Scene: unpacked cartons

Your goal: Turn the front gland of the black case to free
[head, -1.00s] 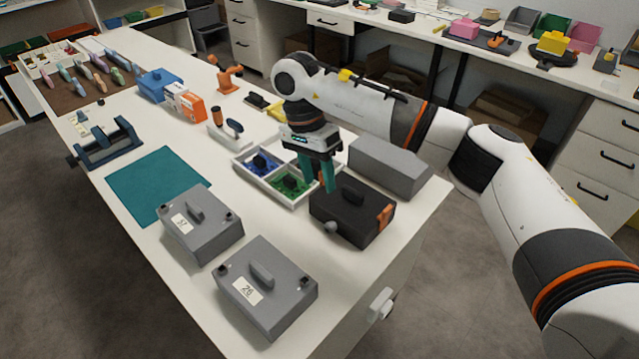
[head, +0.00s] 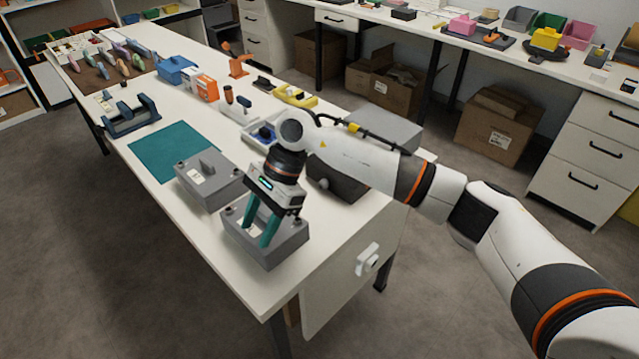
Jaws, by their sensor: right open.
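The black case (head: 346,188) stands near the right edge of the table, partly hidden behind my right arm. Its front gland, a grey knob (head: 323,184), shows on the side facing the near grey case; I cannot tell how it is turned. My right gripper (head: 256,236) points down with its teal fingers apart. I cannot tell whether the fingertips touch the grey case. My left gripper is out of view.
A second grey case (head: 207,190) stands just behind the near one, beside a teal mat (head: 172,151). A grey block (head: 385,130) is behind the black case. A divided tray (head: 256,146) is partly hidden by my arm. A white fitting (head: 368,259) sticks out from the table's end.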

